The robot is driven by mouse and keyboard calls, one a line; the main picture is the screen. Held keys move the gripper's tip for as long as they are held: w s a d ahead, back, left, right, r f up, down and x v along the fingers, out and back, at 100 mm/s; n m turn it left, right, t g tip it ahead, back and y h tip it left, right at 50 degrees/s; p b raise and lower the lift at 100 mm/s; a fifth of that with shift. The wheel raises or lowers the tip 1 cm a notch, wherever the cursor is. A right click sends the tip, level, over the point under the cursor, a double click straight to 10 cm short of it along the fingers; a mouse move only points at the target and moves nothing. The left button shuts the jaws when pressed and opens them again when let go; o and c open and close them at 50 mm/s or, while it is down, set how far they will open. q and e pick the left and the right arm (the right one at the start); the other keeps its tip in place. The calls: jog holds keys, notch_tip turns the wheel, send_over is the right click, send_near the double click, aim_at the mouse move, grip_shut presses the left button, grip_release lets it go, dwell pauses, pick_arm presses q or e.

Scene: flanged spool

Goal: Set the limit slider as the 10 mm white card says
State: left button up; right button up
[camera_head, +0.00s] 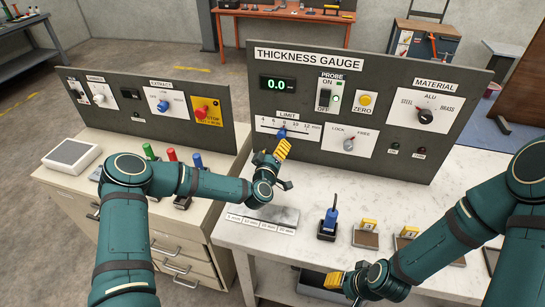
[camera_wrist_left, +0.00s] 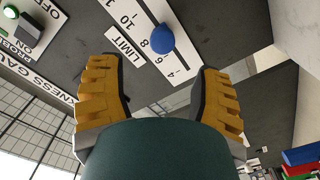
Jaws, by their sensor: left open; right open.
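The limit slider's blue knob (camera_head: 282,132) sits on a white scale strip (camera_head: 300,128) marked 4 to 12 mm, at about the 8. It also shows in the left wrist view (camera_wrist_left: 162,39), ahead of the fingers. My left gripper (camera_head: 284,149) is open just below and in front of the scale; its yellow fingers (camera_wrist_left: 160,80) are spread, with the knob beyond the gap, not visibly touched. Small white cards (camera_head: 260,224) line the front of a grey block; their print is tiny, one seems to read 10 mm. My right gripper (camera_head: 340,283) is open and empty near the table's front.
The gauge panel (camera_head: 460,83) also holds a lock knob (camera_head: 348,144), a probe switch (camera_head: 325,98), a yellow zero button (camera_head: 365,100) and a material dial (camera_head: 425,116). The display (camera_head: 278,84) reads 0.0. A blue-handled tool (camera_head: 330,217) and yellow-tagged blocks (camera_head: 367,237) stand on the white table.

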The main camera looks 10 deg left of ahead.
pick_arm(q)
jog(key=shift+s, duration=1.95)
